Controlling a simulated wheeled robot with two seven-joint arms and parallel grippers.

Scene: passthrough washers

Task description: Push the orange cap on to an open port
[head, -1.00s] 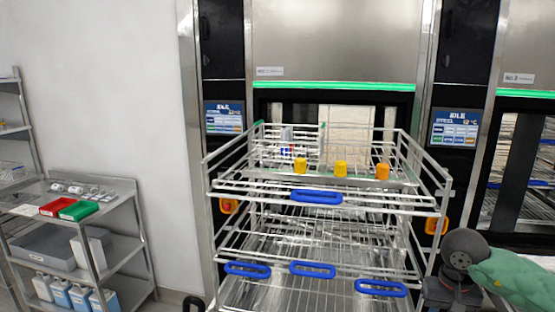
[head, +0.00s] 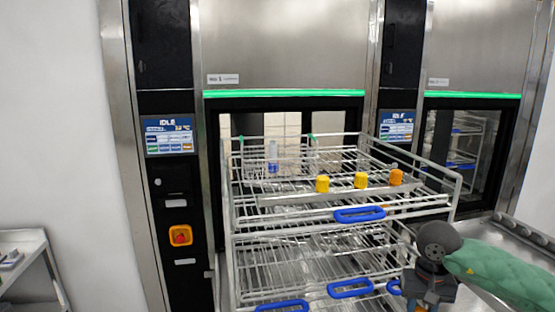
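An orange cap (head: 396,177) sits at the right end of a row along the front rail of the upper rack level. Two yellow caps, a middle one (head: 361,180) and a left one (head: 322,184), stand in the same row. Whether any port on the rail is open is too small to tell. My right gripper (head: 428,296) hangs from the dark wrist at the lower right, in front of the rack and well below the caps. Its fingers are not clear enough to tell open from shut. My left gripper is not in view.
The wire rack (head: 300,243) stands before a washer with a black-framed glass opening. A clear vial with a blue label (head: 273,157) stands in the upper basket. Blue handles (head: 359,215) stick out at the front. A metal shelf (head: 28,243) is at far left.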

